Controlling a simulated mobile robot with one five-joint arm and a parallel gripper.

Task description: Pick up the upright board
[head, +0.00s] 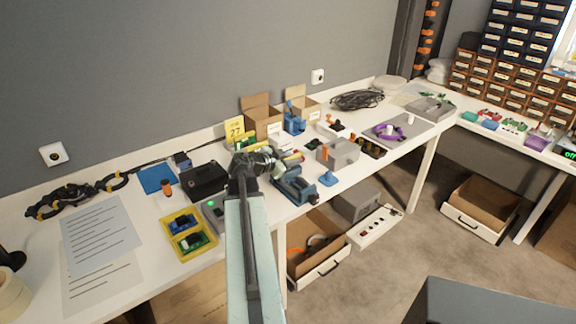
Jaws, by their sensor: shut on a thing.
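My arm reaches forward over the white workbench (150,215), and my gripper (262,156) is at its far end, in front of the small open cartons. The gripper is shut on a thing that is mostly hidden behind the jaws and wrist. A small green edge (250,142) shows just beyond the jaws and looks like part of the upright board. Its full outline and lower end cannot be seen, nor whether it touches the bench.
A yellow sign (234,129) and a brown carton (262,120) stand behind my gripper. A blue vise (294,187) is close on the right, a black box (204,181) on the left. A yellow tray (171,218) holding boards lies at front left. Papers (98,236) cover the bench's left end.

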